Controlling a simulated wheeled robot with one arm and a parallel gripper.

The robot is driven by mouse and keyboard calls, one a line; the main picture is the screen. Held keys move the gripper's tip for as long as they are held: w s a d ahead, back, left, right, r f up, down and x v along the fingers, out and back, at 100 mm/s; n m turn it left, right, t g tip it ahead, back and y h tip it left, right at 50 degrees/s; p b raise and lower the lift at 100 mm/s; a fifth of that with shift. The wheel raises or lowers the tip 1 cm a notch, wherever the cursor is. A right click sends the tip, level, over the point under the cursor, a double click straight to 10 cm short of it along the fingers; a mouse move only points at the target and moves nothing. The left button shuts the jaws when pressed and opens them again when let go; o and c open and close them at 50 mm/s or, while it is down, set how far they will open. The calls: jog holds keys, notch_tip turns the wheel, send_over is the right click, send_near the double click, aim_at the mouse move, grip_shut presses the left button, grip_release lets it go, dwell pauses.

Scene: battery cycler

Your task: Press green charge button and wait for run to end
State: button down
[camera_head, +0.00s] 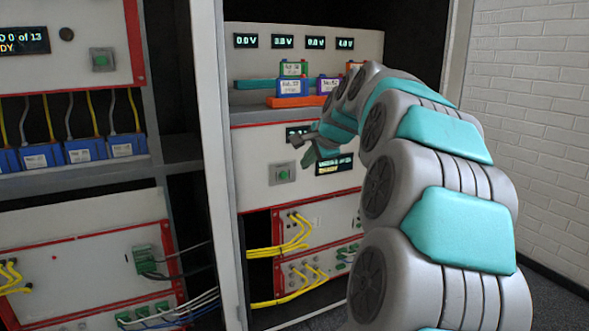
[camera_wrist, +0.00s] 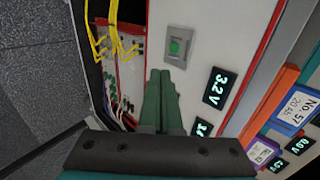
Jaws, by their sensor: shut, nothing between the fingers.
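The green charge button (camera_head: 282,174) sits on a grey square plate on the light front panel of the cycler, in the middle of the cabinet. It also shows in the wrist view (camera_wrist: 174,47), just beyond my fingertips. My gripper (camera_head: 300,141) is shut and empty, above and slightly right of the button in the head view. In the wrist view its closed fingers (camera_wrist: 160,75) point towards the panel, with a visible gap in the picture between tips and button. A dark display (camera_head: 335,164) right of the button carries small text, partly unreadable. A display in the wrist view (camera_wrist: 217,88) reads 3.2 V.
Labelled battery blocks (camera_head: 292,87) stand on an orange and teal holder above the panel, under several voltage displays (camera_head: 285,42). Yellow cables (camera_head: 290,240) plug in below. Another rack (camera_head: 60,230) is at left, with a second green button (camera_head: 101,59).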

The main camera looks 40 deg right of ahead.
aim_at(283, 172)
jog(key=x, duration=0.8)
jog(key=w+r+x, duration=0.1)
jog(key=x, duration=0.3)
jog(key=shift+d+r, duration=0.1)
jog(key=shift+r, duration=0.05)
jog(key=shift+w+d, duration=0.1)
jog(key=shift+w, duration=0.5)
jog(key=shift+w+r, duration=0.1)
jog(key=shift+w+d+r+p, duration=0.1)
jog(key=shift+w+d+p, duration=0.15)
jog(key=shift+w+p, duration=0.5)
jog(key=shift+s+r, duration=0.1)
jog(key=shift+r, duration=0.05)
